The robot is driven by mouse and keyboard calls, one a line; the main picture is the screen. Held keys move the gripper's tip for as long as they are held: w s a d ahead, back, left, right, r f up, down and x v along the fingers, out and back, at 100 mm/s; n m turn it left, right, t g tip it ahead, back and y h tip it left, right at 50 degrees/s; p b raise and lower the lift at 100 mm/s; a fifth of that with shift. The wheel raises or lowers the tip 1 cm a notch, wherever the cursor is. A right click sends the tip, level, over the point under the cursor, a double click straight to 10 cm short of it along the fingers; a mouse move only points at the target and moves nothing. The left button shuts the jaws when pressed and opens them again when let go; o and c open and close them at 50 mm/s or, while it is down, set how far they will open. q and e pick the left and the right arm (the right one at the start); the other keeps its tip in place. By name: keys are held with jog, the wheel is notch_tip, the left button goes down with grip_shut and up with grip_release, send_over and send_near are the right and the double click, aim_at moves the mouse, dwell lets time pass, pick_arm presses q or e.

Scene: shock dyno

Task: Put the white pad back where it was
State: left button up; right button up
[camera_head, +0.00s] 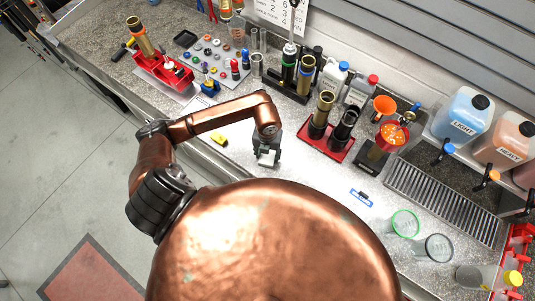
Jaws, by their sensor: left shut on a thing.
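My left gripper (266,152) points down over the bench near the middle of the view. It is shut on the white pad (267,159), which shows as a small pale block at its fingertips. Most of the gripper shows from above, and I cannot tell whether the pad touches the bench top. My right gripper is not in view.
A yellow block (219,140) lies left of the gripper. A blue-and-white item (360,197) and a drain grate (440,203) lie further right. Bare grey bench (315,174) lies between.

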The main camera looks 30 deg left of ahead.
aim_at(267, 156)
pick_arm(q)
jog(key=o, duration=1.1)
jog(key=shift+r, duration=0.15)
notch_tip(267, 156, up, 12)
jog(key=b, duration=0.1)
jog(key=shift+b, duration=0.35)
